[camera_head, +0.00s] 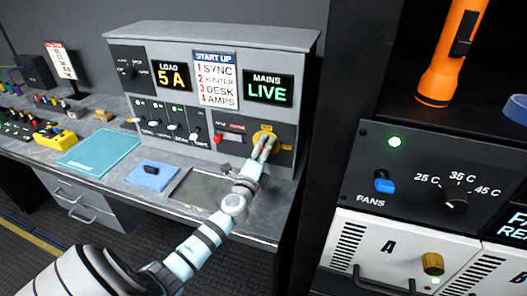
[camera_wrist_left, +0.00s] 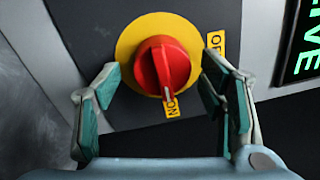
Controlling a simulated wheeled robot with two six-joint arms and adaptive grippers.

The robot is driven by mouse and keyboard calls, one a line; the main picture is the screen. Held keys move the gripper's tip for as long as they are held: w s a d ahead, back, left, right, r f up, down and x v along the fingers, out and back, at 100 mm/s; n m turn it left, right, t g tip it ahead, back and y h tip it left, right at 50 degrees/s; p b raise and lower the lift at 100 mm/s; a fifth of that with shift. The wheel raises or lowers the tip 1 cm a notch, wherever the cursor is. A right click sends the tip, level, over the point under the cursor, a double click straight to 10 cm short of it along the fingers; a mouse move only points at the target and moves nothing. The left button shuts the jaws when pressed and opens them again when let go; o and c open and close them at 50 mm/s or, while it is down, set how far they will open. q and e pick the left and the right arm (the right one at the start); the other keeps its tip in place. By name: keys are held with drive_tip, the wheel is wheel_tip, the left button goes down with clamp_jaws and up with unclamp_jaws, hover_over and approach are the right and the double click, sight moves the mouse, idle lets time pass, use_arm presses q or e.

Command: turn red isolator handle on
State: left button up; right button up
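The red isolator handle (camera_wrist_left: 165,62) sits on a round yellow plate (camera_wrist_left: 128,45) in the left wrist view. Its white pointer mark is at the lower end, beside the yellow ON label (camera_wrist_left: 172,108). The OFF label (camera_wrist_left: 216,45) is to the right. In the head view the yellow plate (camera_head: 266,134) is on the console's right side, and my gripper mostly hides the handle. My left gripper (camera_head: 264,150) is in front of it. Its two fingers, seen in the left wrist view (camera_wrist_left: 160,80), are spread on either side of the handle, with gaps showing.
The MAINS display (camera_head: 269,89) reads LIVE in green, and the LOAD display (camera_head: 171,76) reads 5 A. A red switch (camera_head: 220,138) and several levers are left of the isolator. A dark rack with a FANS switch (camera_head: 384,182) stands close on the right.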

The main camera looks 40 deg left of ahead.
use_arm(q)
drive_tip(key=shift+s, duration=0.1)
drive_tip(key=r+v, duration=0.1)
drive_tip(key=v, duration=1.1)
drive_tip(key=shift+f, duration=0.4)
